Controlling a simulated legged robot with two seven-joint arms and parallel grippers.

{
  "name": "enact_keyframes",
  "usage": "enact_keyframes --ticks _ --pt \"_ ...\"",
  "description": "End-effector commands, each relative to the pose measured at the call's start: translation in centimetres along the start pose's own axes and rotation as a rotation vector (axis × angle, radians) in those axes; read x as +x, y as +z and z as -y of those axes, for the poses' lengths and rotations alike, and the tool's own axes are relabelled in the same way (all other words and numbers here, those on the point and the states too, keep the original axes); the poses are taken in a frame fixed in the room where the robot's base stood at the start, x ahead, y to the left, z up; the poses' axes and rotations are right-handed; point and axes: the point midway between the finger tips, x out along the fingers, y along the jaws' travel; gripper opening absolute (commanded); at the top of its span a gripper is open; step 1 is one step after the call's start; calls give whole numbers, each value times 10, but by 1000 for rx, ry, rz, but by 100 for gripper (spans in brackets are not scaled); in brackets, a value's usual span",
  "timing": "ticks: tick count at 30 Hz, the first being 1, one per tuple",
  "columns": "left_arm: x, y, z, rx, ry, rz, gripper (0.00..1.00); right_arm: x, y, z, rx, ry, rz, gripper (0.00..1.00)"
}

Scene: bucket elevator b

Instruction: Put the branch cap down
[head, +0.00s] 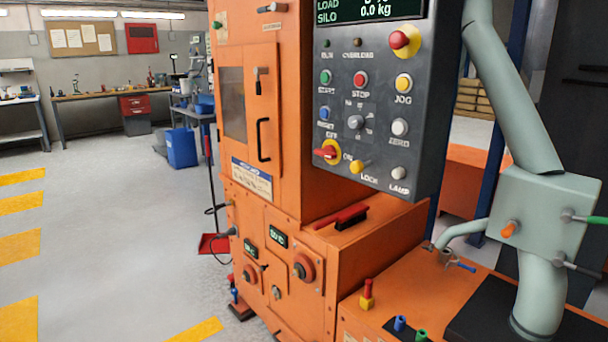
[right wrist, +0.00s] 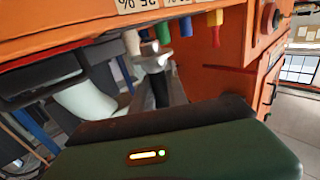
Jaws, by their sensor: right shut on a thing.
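My right gripper (right wrist: 155,66) shows only in the right wrist view, beyond its dark green housing, and is shut. A small silvery-grey piece (right wrist: 152,59) sits at its fingertips and looks like the branch cap; its details are small and blurred. In that view it is close to the row of coloured pegs on the orange machine. In the head view a thin grey branch pipe (head: 462,230) bends from the grey-green box down to the orange deck (head: 395,283). My left gripper is in neither view.
On the deck stand a red-topped yellow block (head: 367,295), a blue peg (head: 399,323) and a green peg (head: 421,335). A black pad (head: 478,325) lies around the thick pipe's foot. The control panel (head: 372,110) overhangs behind. Open floor (head: 110,240) is at left.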

Motion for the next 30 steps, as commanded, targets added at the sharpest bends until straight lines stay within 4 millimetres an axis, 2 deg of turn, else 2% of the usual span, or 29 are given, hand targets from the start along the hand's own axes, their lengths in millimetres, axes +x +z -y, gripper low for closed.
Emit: enact_keyframes --ticks 1,6,15,26,29,30 --pt "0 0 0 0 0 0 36 -13 8 17 1 -36 6 0" --pt "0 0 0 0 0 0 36 -47 26 63 0 -134 4 0" --pt "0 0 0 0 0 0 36 -90 48 121 1 -257 2 0" --pt "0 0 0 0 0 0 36 -89 51 116 3 -245 14 0" --pt "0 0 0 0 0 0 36 -87 45 115 4 -242 -4 0" --pt "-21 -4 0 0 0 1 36 -87 23 118 1 -249 -5 0"
